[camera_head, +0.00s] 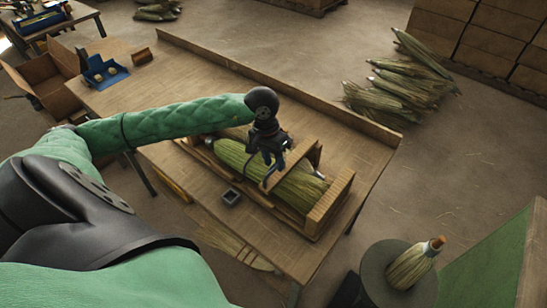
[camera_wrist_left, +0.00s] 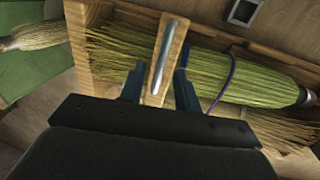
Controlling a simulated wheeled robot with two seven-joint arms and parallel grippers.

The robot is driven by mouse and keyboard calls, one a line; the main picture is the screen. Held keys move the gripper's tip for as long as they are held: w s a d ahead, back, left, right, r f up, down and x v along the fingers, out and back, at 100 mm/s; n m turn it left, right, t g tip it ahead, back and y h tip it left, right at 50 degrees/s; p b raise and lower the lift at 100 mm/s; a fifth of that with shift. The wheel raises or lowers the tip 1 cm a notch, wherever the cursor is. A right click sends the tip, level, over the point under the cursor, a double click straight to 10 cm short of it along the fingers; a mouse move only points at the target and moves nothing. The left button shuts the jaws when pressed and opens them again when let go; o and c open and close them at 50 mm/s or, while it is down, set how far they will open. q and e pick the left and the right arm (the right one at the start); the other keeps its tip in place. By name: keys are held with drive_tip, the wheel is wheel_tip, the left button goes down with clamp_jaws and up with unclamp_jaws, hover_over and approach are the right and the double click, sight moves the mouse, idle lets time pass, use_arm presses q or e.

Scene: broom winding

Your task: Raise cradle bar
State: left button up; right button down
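The cradle bar (camera_wrist_left: 167,50) is a short wooden bar with a metal strip, lying across a green broom bundle (camera_wrist_left: 240,75). In the head view the bar (camera_head: 291,164) spans the wooden cradle (camera_head: 327,203) that holds the bundle (camera_head: 240,158). My left gripper (camera_head: 267,158) is over the bar, pointing down. In the left wrist view its two fingers (camera_wrist_left: 158,78) stand on either side of the bar, with a small gap visible on the left side. The finger pads' contact with the bar is hidden. My right gripper is not in view.
The cradle stands on a wooden workbench (camera_head: 180,75) with a raised back edge. A small dark box (camera_head: 230,197) sits in front of it. A broom head (camera_head: 412,266) stands on a round stand at right. Loose straw bundles (camera_head: 400,85) lie on the floor behind.

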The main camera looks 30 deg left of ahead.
use_arm(q)
drive_tip(key=shift+f, duration=0.3)
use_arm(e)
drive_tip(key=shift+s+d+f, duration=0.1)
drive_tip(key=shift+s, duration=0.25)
use_arm(q)
clamp_jaws()
drive_tip(key=shift+d+r, duration=0.1)
drive_tip(key=shift+r, duration=0.05)
